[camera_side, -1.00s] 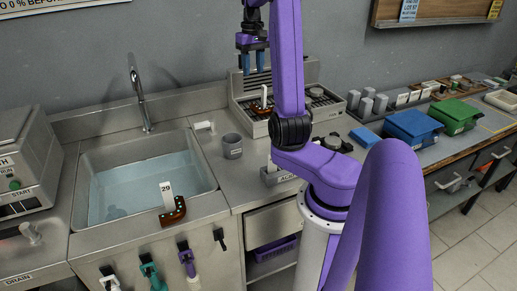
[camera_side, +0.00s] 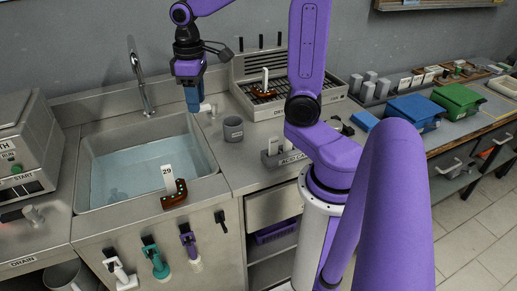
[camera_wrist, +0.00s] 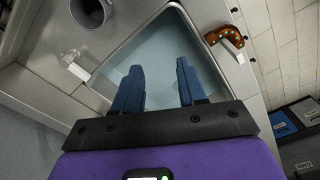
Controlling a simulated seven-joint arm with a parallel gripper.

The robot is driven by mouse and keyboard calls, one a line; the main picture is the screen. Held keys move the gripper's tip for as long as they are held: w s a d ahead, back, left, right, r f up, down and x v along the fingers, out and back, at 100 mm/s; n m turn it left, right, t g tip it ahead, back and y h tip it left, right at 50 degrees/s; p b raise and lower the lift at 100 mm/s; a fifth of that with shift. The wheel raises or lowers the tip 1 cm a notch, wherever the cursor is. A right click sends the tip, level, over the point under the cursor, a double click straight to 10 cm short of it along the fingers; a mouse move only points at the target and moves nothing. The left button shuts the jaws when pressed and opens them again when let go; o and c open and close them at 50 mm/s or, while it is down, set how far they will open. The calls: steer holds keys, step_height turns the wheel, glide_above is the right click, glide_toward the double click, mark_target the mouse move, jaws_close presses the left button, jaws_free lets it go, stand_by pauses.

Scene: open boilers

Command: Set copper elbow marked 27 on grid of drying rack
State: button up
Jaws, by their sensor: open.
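A copper elbow (camera_side: 268,93) with an upright white tag stands on the grid of the drying rack (camera_side: 285,103); its tag number is too small to read. Another copper elbow (camera_side: 176,196), its tag marked 29, sits on the front rim of the sink; it also shows in the wrist view (camera_wrist: 224,37). I see no readable 27. My gripper (camera_side: 193,106) hangs above the right side of the sink, left of the rack and apart from both elbows. In the wrist view its blue fingers (camera_wrist: 158,92) are spread with nothing between them.
The sink (camera_side: 205,155) holds water, with a tap (camera_side: 140,85) behind. A grey cup (camera_side: 233,128) and a white fitting (camera_side: 207,107) stand on the counter between sink and rack. A tag holder (camera_side: 283,155) stands nearer the front. Blue (camera_side: 410,112) and green bins are at right.

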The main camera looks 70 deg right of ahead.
steer(key=s+a+f+n, duration=0.2)
steer(key=s+a+n, duration=0.2)
steer(key=s, duration=0.6)
steer(key=s+a+f+n, duration=0.2)
steer(key=s+a+n, duration=0.3)
steer(key=s, duration=0.5)
